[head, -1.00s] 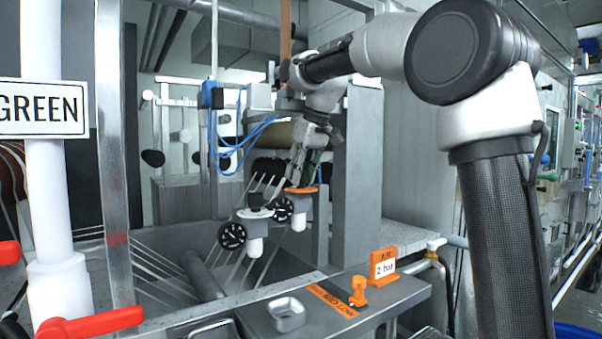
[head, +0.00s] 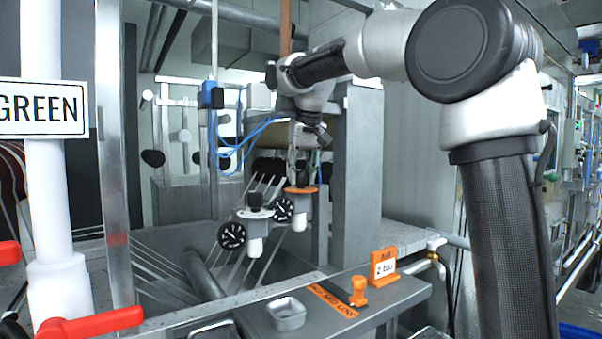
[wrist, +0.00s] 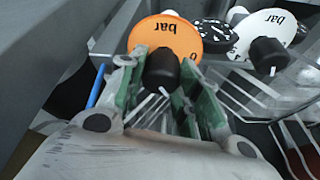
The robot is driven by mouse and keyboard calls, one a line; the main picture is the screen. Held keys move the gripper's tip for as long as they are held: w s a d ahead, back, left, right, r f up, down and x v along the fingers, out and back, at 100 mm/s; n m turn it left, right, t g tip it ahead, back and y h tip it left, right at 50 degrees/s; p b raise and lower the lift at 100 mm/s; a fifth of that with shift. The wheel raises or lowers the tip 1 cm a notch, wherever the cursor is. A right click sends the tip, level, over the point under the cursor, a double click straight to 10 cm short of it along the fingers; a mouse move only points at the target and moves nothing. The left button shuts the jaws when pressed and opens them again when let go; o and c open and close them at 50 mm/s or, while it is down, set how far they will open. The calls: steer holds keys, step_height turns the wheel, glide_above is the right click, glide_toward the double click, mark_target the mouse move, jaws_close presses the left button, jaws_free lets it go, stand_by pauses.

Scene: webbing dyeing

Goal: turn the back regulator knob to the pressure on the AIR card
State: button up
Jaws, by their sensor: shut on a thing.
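The back regulator has an orange dial plate (head: 301,190) marked "bar", a black knob (wrist: 162,70) and a round black gauge (head: 283,210) beside it. My gripper (wrist: 163,78) is shut on this knob, with one green-padded finger on each side. In the head view my gripper (head: 302,168) points down onto the knob, which is partly hidden. The needle and pressure reading are too small to tell. The AIR card (head: 384,266) is orange and white, reads "2 bar" and stands on the ledge at right.
The front regulator, with white plate (head: 254,214), black knob (wrist: 268,55) and gauge (head: 232,236), stands close by at left. Blue hoses (head: 232,150) hang left of my gripper. A grey post (head: 360,165) stands just right. A metal dish (head: 287,313) and orange knob-like piece (head: 358,291) are on the ledge.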

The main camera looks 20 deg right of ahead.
steer(key=o, duration=1)
steer(key=v, duration=1.2)
